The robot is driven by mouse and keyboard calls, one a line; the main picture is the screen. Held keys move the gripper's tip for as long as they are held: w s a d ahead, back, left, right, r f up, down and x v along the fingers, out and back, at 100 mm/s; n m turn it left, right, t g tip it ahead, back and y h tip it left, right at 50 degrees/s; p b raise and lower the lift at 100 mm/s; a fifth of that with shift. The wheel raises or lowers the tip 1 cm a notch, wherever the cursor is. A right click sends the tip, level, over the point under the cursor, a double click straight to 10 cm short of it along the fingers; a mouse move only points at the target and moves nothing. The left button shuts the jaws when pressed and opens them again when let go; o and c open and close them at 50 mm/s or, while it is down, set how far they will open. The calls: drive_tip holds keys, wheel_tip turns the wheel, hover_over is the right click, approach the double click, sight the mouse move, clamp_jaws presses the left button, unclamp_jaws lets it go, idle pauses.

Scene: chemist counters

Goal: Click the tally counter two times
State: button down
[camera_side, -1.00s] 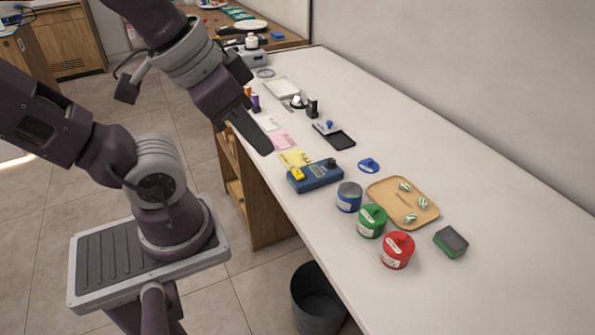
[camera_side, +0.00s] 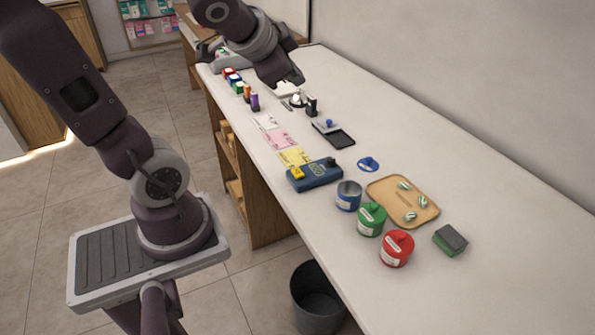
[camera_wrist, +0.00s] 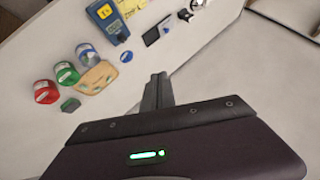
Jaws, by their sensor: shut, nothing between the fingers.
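A small round white-and-dark object (camera_side: 297,100), which looks like the tally counter, sits toward the far part of the white counter, beside a small black upright item. It is too small to make out its button or digits. In the wrist view a round item at the top edge (camera_wrist: 197,4) seems to be the same thing, partly cut off. My gripper (camera_side: 293,80) is above the counter, close to that object in the side picture; its height over it is hard to tell. In the wrist view the fingers (camera_wrist: 158,78) are together and empty.
A stamp and black pad (camera_side: 334,134), notes, and a blue device (camera_side: 315,175) lie nearer. The wall bounds the right side.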

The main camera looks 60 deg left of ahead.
drive_tip(key=w+a+f+m+t, duration=0.1)
drive_tip(key=w+a+f+m, duration=0.3)
drive_tip(key=w+a+m, duration=0.15)
drive_tip(key=m+h, duration=0.6)
drive_tip(key=h, duration=0.3)
hover_over(293, 171)
wheel_tip(293, 171, down, 10)
drive_tip(key=shift+r+g, duration=0.1)
drive_tip(key=shift+g, duration=0.3)
drive_tip(key=shift+d+f, duration=0.1)
drive_tip(key=shift+f, duration=4.3)
drive_tip(key=shift+f, duration=0.2)
drive_tip(key=shift+f, duration=0.25)
